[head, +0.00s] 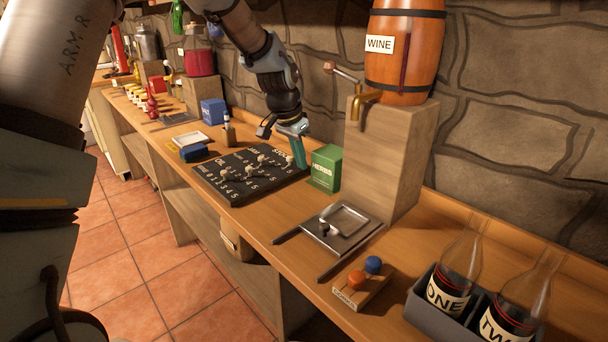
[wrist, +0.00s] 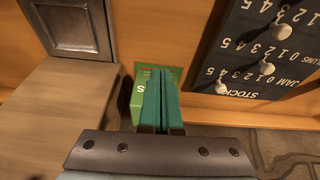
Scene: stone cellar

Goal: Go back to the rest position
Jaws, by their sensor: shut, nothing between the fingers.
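My gripper (head: 300,158) is shut and empty, pointing down above the back edge of the black board, just left of the green herbs box (head: 326,168). In the wrist view my teal fingers (wrist: 161,100) are pressed together in front of the green box (wrist: 138,104), hiding part of it. The black stock board (head: 238,178) has white pegs and rows of numbers and lies on the counter. It also shows at the right of the wrist view (wrist: 245,50). I cannot tell whether the fingertips touch anything.
A wooden block (head: 382,160) bears a wine barrel (head: 404,50) right of my gripper. A metal scale (head: 325,245), a button block (head: 345,297) and a bottle crate (head: 416,310) stand nearer right. A blue box (head: 213,112) and jars stand left. The stone wall is close behind.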

